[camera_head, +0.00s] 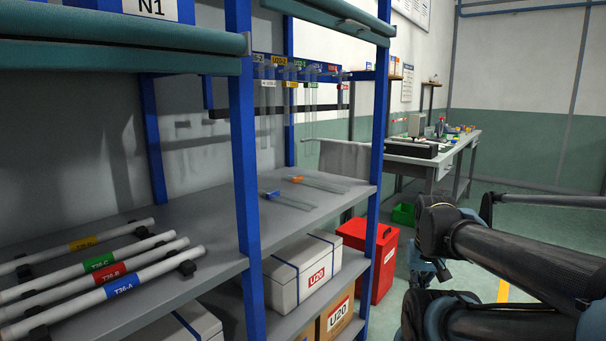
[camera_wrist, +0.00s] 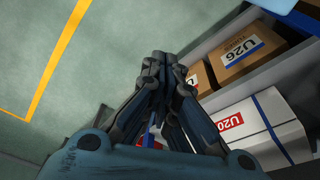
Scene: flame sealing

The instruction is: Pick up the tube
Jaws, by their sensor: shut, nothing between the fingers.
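Several white tubes lie side by side on the left shelf in the head view, with colored labels: a blue-labelled tube (camera_head: 75,304), a red-labelled tube (camera_head: 62,287), a green-labelled tube (camera_head: 55,275) and a yellow-labelled tube (camera_head: 50,250). Two thin clear tubes, one with a blue tag (camera_head: 290,201) and one with an orange tag (camera_head: 320,185), lie on the shelf to the right. Other clear tubes (camera_head: 311,105) hang from a labelled rack behind. My gripper (camera_wrist: 162,68) is shut and empty in the wrist view, apart from any tube. My arm is at the right of the head view.
Below the shelf are a white box (camera_head: 290,282), a cardboard box (camera_head: 337,320) and a red bin (camera_head: 384,262). Blue posts (camera_head: 243,150) divide the shelf front. A workbench (camera_head: 425,160) stands behind. The wrist view shows open floor (camera_wrist: 30,50) at left.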

